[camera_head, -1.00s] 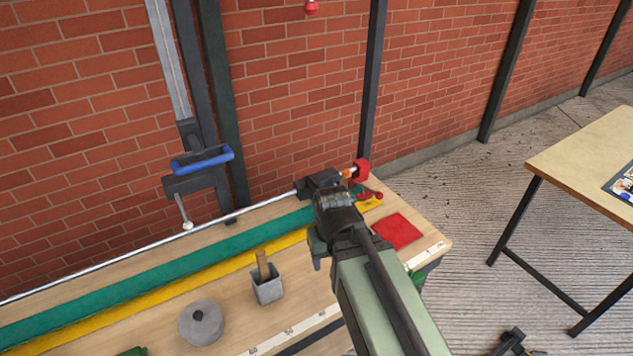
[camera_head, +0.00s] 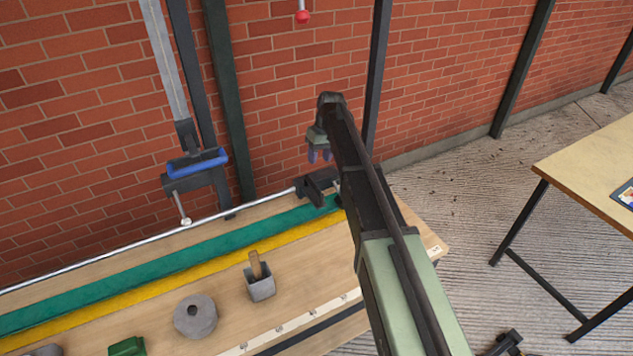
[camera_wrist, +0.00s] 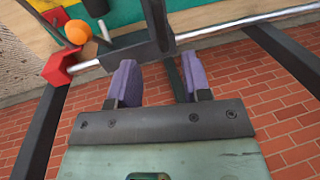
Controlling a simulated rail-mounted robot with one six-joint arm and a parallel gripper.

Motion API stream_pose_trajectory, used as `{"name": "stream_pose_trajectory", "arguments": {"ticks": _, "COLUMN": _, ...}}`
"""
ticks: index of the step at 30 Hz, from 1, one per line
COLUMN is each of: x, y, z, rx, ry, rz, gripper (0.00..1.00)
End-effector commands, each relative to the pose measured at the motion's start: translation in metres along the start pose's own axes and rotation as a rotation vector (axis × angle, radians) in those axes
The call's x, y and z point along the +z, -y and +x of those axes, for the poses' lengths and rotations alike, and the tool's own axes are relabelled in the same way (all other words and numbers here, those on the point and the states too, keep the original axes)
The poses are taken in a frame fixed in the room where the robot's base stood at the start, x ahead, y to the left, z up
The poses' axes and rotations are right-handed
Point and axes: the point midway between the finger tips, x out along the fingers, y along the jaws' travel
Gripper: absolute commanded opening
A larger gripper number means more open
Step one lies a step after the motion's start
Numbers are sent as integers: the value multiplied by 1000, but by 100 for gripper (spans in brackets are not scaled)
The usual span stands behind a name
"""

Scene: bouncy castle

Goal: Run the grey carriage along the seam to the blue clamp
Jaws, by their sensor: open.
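The dark grey carriage (camera_head: 318,188) sits on the thin metal rail at the right end of the bench. In the wrist view, the carriage (camera_wrist: 148,32) is just beyond my fingers. The clamp with a blue bar (camera_head: 198,162) stands by the rail farther left, its screw hanging down. The green strip (camera_head: 170,262) and yellow strip (camera_head: 165,285) meet in a long seam along the bench. My gripper (camera_head: 319,155) is open and empty, above the carriage, with purple fingers pointing down. It also shows in the wrist view (camera_wrist: 158,62).
A red clamp (camera_wrist: 62,62) and orange ball (camera_wrist: 77,31) are at the rail's end; my arm hides them in the head view. Brick wall (camera_head: 290,120) stands close behind.

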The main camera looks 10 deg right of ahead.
Motion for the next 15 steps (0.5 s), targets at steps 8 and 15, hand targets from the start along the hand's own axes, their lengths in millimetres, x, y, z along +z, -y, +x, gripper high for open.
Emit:
{"name": "stream_pose_trajectory", "arguments": {"ticks": 8, "x": 0, "y": -2, "z": 68, "rx": 1, "ry": 0, "rz": 0, "gripper": 44}}
{"name": "stream_pose_trajectory", "arguments": {"ticks": 15, "x": 0, "y": -1, "z": 104, "rx": 1, "ry": 0, "rz": 2, "gripper": 44}}
